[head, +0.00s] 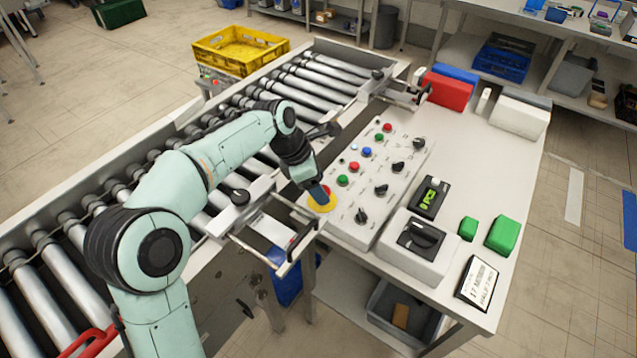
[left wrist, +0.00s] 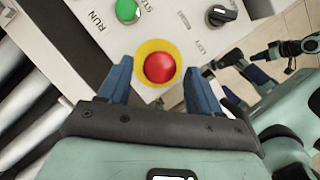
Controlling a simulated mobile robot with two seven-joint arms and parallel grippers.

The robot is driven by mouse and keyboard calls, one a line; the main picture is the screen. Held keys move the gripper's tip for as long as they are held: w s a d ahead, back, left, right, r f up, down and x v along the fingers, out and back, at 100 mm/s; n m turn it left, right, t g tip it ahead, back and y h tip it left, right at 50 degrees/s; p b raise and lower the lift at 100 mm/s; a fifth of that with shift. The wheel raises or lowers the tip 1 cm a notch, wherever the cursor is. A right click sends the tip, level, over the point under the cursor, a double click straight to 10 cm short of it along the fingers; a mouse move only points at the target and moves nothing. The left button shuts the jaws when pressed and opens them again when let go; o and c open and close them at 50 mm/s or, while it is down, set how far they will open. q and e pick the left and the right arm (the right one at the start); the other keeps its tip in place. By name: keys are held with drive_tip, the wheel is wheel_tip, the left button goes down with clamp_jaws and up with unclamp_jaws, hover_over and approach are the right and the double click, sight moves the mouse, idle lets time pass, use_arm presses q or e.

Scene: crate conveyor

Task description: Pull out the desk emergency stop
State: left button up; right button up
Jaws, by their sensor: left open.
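The desk emergency stop is a red mushroom button on a yellow disc. In the left wrist view the red button (left wrist: 159,67) lies just beyond and between the fingertips of my left gripper (left wrist: 157,75), which is open. In the head view the yellow disc (head: 321,203) sits at the near left corner of the control panel (head: 345,229), partly covered by my left gripper (head: 318,194). The gripper points down over the button. I cannot tell whether the fingers touch it. My right gripper does not show in the head view.
The panel carries several buttons and black knobs close by, including a green button (left wrist: 127,10) and a knob (left wrist: 221,14). A roller conveyor (head: 200,140) runs to the left, with a yellow crate (head: 240,48) beyond it. A grey box with a large switch (head: 415,245) stands on the desk.

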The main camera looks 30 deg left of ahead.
use_arm(q)
drive_tip(key=p+v, duration=0.2)
drive_tip(key=v, duration=1.1)
drive_tip(key=shift+p, duration=0.3)
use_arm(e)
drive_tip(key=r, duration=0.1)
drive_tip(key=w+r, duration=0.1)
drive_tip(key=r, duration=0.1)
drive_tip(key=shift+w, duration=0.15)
use_arm(q)
drive_tip(key=shift+d+f, duration=0.1)
